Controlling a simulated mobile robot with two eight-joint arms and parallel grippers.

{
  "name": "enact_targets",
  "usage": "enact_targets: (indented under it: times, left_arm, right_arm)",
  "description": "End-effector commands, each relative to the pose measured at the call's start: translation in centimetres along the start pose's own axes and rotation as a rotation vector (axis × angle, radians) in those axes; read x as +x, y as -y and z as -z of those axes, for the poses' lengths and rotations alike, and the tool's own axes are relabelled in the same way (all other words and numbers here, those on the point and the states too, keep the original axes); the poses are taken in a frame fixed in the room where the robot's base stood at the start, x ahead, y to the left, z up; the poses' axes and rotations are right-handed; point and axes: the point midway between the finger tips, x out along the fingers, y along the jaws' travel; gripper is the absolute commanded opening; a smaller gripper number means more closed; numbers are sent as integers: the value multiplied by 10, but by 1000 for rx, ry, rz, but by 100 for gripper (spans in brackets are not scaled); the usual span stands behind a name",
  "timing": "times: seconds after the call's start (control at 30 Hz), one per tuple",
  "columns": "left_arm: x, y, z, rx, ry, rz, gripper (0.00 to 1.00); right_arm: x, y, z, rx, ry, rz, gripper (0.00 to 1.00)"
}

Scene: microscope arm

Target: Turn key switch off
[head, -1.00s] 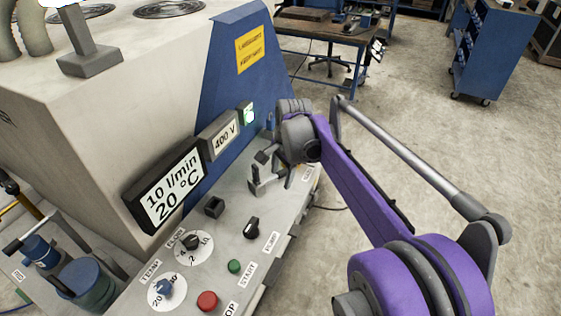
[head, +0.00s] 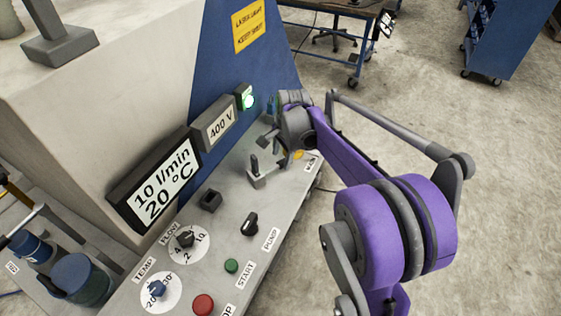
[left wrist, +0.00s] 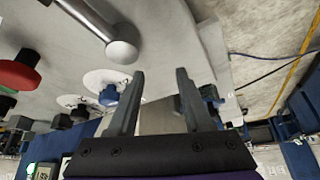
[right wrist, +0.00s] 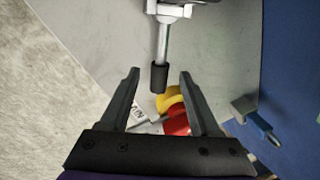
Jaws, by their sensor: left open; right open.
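A small blue-handled piece (right wrist: 262,125) that looks like a key sticks out of a grey block by the blue wall. It lies right of the fingers in the right wrist view and shows as a blue bit (head: 270,105) beside the gripper in the head view. My right gripper (head: 273,150) is open over the panel's far end. Its fingers (right wrist: 159,73) show a black-tipped metal lever (right wrist: 160,55) between them, with nothing clearly gripped. A red and yellow rotary switch (right wrist: 175,115) lies beyond, partly hidden. My left gripper (left wrist: 160,74) is open and empty near the panel's knobs.
The sloping panel (head: 240,205) carries a black pump knob (head: 250,223), a green start button (head: 231,266), a red button (head: 203,304) and two dials. A display (head: 160,185) and lit green lamp (head: 248,101) stand behind. A ball-ended rod (left wrist: 121,51) hangs near the left gripper.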

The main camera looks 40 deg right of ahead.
Motion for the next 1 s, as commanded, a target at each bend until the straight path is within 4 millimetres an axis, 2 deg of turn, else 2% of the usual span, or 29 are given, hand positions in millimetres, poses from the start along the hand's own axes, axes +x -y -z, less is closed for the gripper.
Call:
enact_targets:
  times: [0.1, 0.2, 0.57, 0.67, 0.93, 1.0]
  left_arm:
    - [1, 0, -1, 0, 1, 0, 50]
    - [1, 0, -1, 0, 1, 0, 50]
    - [1, 0, -1, 0, 1, 0, 50]
    - [1, 0, -2, 0, 1, 0, 50]
    - [1, 0, -2, 0, 1, 0, 50]
    - [1, 0, -2, 0, 1, 0, 50]
  right_arm:
    - [18, 0, 0, -1, 0, 0, 63]
    - [28, 0, 0, -1, 0, 0, 63]
    - [34, 0, 0, 0, 0, 0, 63]
    - [34, 0, 0, 0, 0, 0, 49]
    - [33, 0, 0, 0, 0, 0, 0]
    - [33, 0, 0, 0, 0, 0, 0]
